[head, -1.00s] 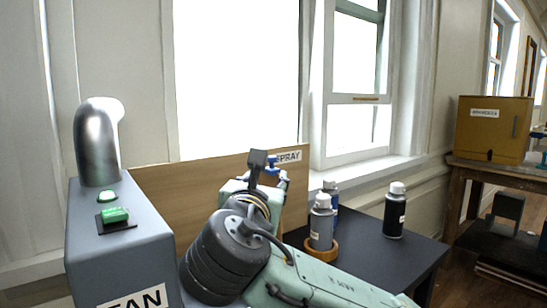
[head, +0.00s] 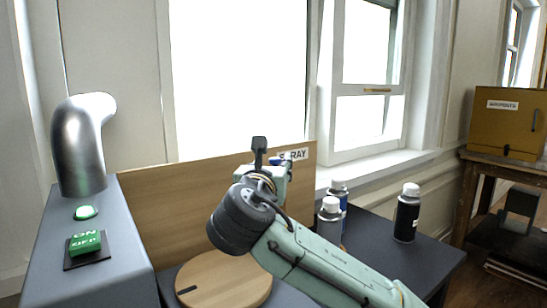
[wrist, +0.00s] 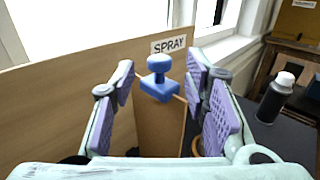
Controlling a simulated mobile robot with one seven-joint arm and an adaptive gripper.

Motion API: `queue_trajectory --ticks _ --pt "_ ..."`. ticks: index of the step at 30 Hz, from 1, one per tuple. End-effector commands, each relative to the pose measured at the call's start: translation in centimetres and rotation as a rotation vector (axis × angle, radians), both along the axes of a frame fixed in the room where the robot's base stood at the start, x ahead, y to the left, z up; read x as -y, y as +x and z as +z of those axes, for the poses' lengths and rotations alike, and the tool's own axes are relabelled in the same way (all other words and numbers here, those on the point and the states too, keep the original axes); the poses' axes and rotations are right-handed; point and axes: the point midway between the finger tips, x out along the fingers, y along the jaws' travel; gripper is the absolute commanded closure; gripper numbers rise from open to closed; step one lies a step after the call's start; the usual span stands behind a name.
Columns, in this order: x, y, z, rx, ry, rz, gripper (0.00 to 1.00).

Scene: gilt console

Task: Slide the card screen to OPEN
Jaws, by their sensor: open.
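A tan card-like panel with a SPRAY label (head: 293,155) stands upright behind the dark table. The label also shows in the wrist view (wrist: 168,45). A blue knob on a square blue base (wrist: 159,80) sits at the top edge of a narrower brown panel (wrist: 160,128) in the wrist view. My gripper (wrist: 160,75) is open, with its purple pads on either side of the blue knob and apart from it. In the head view my gripper (head: 272,165) is small and partly hides the knob. No OPEN mark is readable.
A grey FAN box with a green ON/OFF switch (head: 86,243) and a metal duct (head: 80,145) stands at left. A round wooden disc (head: 225,282) lies below my arm. Spray cans (head: 407,212) stand at right; a wooden cabinet (head: 505,122) is beyond.

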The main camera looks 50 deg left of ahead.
Motion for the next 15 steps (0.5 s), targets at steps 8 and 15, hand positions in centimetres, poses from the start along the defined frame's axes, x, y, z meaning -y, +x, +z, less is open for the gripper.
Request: queue_trajectory --ticks 8,15 --pt "-1.5 1.8 0.0 0.0 0.0 0.001 0.59" --pt "-1.6 1.8 0.0 0.0 0.0 0.001 0.59"
